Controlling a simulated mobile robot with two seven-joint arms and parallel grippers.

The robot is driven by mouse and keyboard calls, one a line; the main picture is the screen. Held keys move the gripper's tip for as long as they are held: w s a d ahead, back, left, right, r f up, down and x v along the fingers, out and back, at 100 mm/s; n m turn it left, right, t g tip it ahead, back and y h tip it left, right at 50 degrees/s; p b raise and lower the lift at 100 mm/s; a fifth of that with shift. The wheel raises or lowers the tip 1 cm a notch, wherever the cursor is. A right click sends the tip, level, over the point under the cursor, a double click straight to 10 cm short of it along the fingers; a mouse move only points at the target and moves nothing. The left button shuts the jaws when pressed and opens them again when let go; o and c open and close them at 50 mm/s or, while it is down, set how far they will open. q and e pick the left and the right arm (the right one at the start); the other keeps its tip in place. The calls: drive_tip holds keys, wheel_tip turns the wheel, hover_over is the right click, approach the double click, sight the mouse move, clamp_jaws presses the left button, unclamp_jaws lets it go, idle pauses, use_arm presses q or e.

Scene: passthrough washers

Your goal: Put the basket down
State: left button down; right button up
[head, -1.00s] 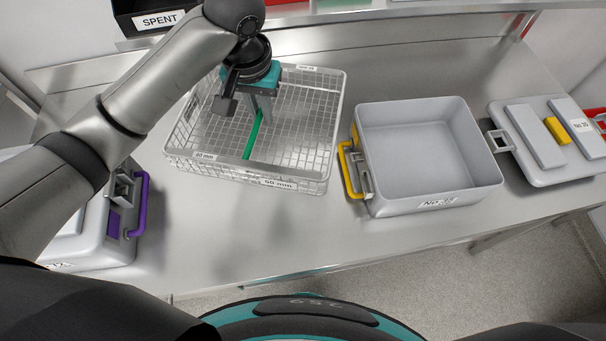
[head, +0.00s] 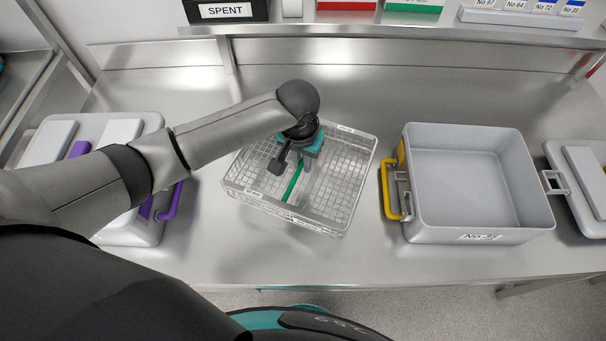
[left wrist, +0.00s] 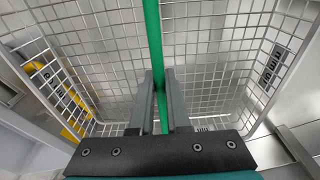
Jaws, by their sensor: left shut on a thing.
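The wire mesh basket (head: 345,190) is over the steel bench in the middle of the head view, left of the grey open box. It looks level, and I cannot tell whether its base touches the bench. A green bar (head: 293,183) crosses its middle. My left gripper (head: 304,172) reaches down into the basket and is shut on this bar. In the left wrist view, the green bar (left wrist: 153,35) runs between the two fingers (left wrist: 160,76), with the mesh (left wrist: 215,60) around and below. My right gripper is not in view.
The grey open box (head: 466,185) with a yellow handle (head: 387,190) stands close to the basket's right. A closed case with a purple handle (head: 172,203) stands left. Bare bench (head: 290,252) lies in front. A shelf with a SPENT bin (head: 226,12) runs behind.

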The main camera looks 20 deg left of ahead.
sight(302, 172)
use_arm(q)
drive_tip(key=shift+f+b, duration=0.4)
drive_tip(key=shift+f, duration=2.25)
drive_tip(key=shift+f, duration=0.15)
drive_tip(key=c, duration=0.9)
unclamp_jaws()
drive_tip(key=r, duration=0.4)
drive_tip(key=s+r+p, duration=0.1)
drive_tip(key=r, duration=0.3)
drive_tip(key=r+p, duration=0.1)
drive_tip(key=r, duration=0.3)
drive_tip(key=shift+s+r, duration=0.1)
drive_tip(key=shift+s, duration=0.1)
drive_tip(key=shift+s, duration=0.1)
